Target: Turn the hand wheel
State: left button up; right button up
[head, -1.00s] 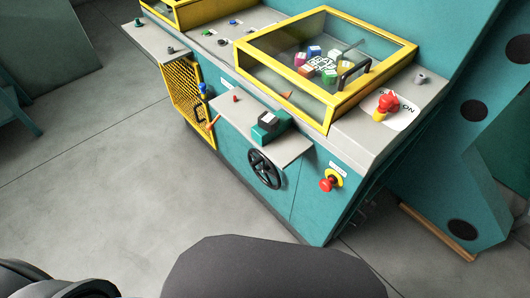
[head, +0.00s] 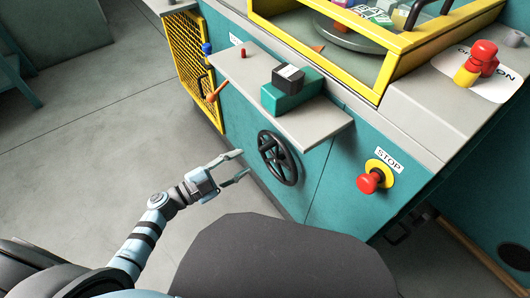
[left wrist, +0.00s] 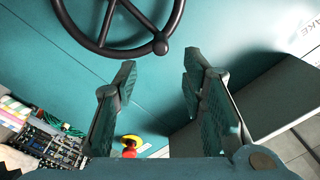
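The black hand wheel (head: 267,146) is upright on the teal front panel of the machine, below a grey shelf. It has spokes and a small round knob (left wrist: 161,47) on its rim in the left wrist view. My left gripper (head: 243,164) is just left of the wheel in the head view, its two fingers spread toward it. In the left wrist view the left gripper (left wrist: 158,80) is open and empty, with the wheel beyond its fingertips and apart from them. My right gripper is not in view.
A grey shelf (head: 245,84) with a teal block (head: 290,97) juts out above the wheel. A red stop button (head: 370,181) is to its right. A yellow mesh guard (head: 183,58) stands at left. The floor at left is clear.

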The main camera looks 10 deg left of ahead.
aim_at(259, 151)
pick_arm(q)
jog(key=b+x, duration=0.1)
jog(key=x, duration=0.8)
jog(key=shift+a+b, duration=0.1)
jog(key=shift+b, duration=0.25)
jog(key=shift+w+d+f, duration=0.15)
jog(key=shift+w+d, duration=0.15)
jog(key=shift+w, duration=0.2)
jog(key=shift+s, duration=0.1)
grip_shut()
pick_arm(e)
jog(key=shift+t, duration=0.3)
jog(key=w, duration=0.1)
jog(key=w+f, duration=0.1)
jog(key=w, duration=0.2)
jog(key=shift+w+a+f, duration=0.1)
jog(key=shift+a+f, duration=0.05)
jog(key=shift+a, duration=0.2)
